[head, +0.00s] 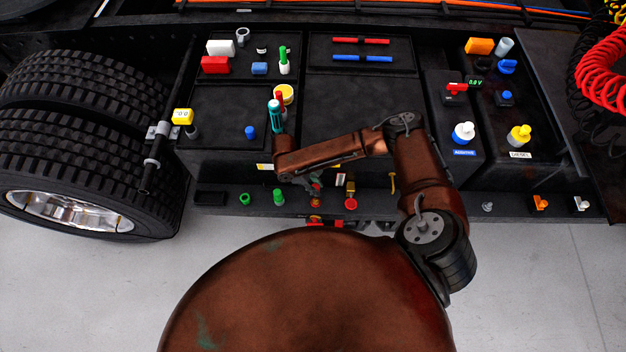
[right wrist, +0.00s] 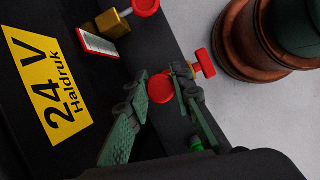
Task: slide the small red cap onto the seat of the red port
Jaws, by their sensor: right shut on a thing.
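My right gripper (right wrist: 158,80) reaches down to the front ledge of the black panel. Its green fingers are shut on the small red cap (right wrist: 160,88), a round red disc between the fingertips. A red fitting (right wrist: 205,63) with a cross-shaped handle stands just beyond the right finger in the right wrist view, and the finger partly covers it. I take it for the red port; its seat is hidden, and I cannot tell whether the cap touches it. In the head view the gripper (head: 315,186) is small and partly hidden by my arm. My left gripper is not in view.
A gold block (right wrist: 110,24) with a red knob (right wrist: 145,7) stands close by. A green fitting (head: 278,196) is on the other side along the ledge. A yellow 24 V label (right wrist: 50,88) marks the panel. Large tyres (head: 85,150) stand at the left.

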